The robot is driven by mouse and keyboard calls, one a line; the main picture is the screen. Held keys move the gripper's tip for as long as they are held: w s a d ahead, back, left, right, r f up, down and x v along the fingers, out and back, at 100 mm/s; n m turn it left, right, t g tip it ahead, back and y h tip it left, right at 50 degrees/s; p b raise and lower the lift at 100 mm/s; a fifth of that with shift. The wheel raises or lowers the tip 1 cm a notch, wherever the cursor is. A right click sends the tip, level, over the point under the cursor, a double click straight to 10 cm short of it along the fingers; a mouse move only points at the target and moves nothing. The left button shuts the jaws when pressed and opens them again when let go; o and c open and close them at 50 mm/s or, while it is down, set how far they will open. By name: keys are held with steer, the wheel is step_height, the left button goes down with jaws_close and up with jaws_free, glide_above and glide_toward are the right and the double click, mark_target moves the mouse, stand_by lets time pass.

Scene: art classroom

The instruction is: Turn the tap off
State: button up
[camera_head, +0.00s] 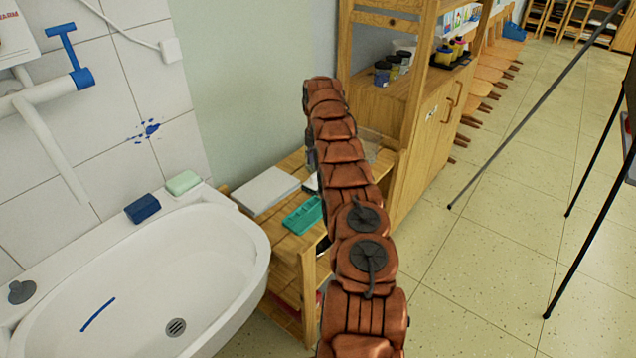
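The tap is on the tiled wall at the upper left. It has a white pipe body with a blue end and a blue T-shaped handle (68,52). Its white spout (52,150) slants down toward the white sink (235,240). I can make out no water stream, and I cannot tell from the handle whether the tap is on or off. My copper-brown segmented arm rises through the middle of the view, well to the right of the tap and apart from it. I can make out no gripper fingers.
A blue sponge (143,208) and a green soap bar (183,183) lie on the sink's back rim. A low wooden shelf (308,270) and a wooden cabinet (425,130) stand right of the sink. Thin dark easel legs (590,225) stand at right. The floor between is open.

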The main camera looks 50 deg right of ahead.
mark_target(310, 186)
steer(key=shift+s+f+p, duration=0.1)
steer(key=shift+f+p, duration=0.5)
steer(key=shift+f, duration=1.9)
steer(key=shift+c, duration=0.3)
jaws_close()
